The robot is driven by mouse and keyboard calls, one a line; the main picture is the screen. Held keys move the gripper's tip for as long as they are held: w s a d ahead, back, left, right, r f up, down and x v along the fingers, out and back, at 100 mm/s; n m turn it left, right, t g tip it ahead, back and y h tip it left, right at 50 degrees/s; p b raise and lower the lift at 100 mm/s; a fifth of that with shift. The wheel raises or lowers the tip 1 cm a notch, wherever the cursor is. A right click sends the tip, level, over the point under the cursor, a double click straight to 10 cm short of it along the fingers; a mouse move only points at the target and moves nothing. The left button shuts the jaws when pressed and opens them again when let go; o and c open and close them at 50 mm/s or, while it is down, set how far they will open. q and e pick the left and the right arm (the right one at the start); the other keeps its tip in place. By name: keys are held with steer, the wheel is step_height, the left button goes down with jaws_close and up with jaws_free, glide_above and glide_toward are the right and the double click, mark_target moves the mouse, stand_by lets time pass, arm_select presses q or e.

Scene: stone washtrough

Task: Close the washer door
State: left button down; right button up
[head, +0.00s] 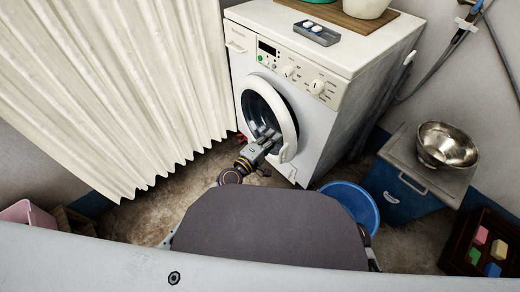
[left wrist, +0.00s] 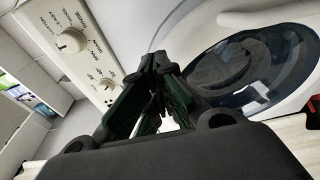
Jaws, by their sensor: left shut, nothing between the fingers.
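The white washer (head: 312,120) stands at the back centre, its front facing me. Its round door (head: 291,127) has a white ring and dark glass, and also shows in the left wrist view (left wrist: 262,62). I cannot tell whether the door is flush or slightly ajar. My left gripper (head: 268,133) is in front of the door's lower right part, covering some of the glass and ring. In the left wrist view its fingers (left wrist: 157,68) are together and hold nothing. Contact with the door cannot be made out. My right gripper is not in view.
A white curtain (head: 120,85) hangs left of the washer. A blue basin (head: 364,205) stands on the floor at its right, beside a blue cabinet (head: 395,190) with a metal bowl (head: 447,146). A grey tray (head: 316,34) lies on the washer top. Floor is clear left of my gripper.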

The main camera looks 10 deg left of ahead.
arm_select(q)
steer(key=v, duration=0.7)
stand_by(0.5)
